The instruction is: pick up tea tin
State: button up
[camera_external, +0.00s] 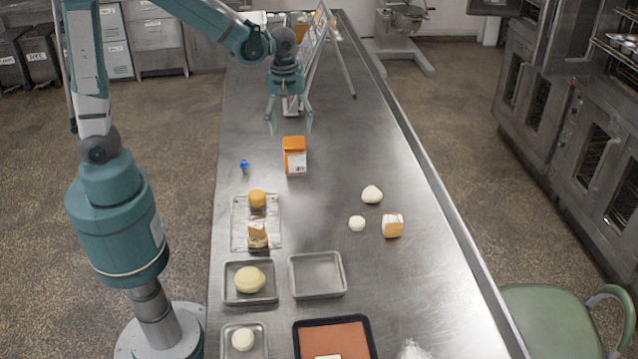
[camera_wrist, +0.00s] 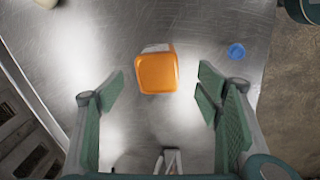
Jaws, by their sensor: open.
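The likely tea tin is an orange-topped box with a white label (camera_external: 294,157), upright on the steel table. Its orange lid (camera_wrist: 157,74) shows from above in the wrist view, between and slightly beyond my finger pads. My gripper (camera_external: 289,122) is open and empty, pointing down, above and just behind the tin in the external view. In the wrist view the fingers (camera_wrist: 160,95) stand wide on either side of the tin, apart from it.
A small blue object (camera_external: 244,165) lies left of the tin. A tilted stand (camera_external: 318,50) is behind my gripper. Toward the front are a cloth (camera_external: 240,225), trays (camera_external: 318,290), dough pieces (camera_external: 372,194) and an orange-and-white block (camera_external: 392,226). Table around the tin is mostly clear.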

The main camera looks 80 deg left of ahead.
aim_at(294, 142)
jog(key=shift+w+a+f+n+g+p, duration=0.3)
jog(key=shift+w+a+f+n+p, duration=0.1)
jog(key=shift+w+a+n+p, duration=0.25)
notch_tip(294, 142, down, 6)
jog(key=shift+s+a+r, duration=0.1)
jog(key=shift+f, duration=0.3)
jog(key=shift+f, duration=1.3)
jog(key=shift+a+f, duration=0.1)
jog(key=shift+f, duration=2.5)
jog(key=c, duration=1.1)
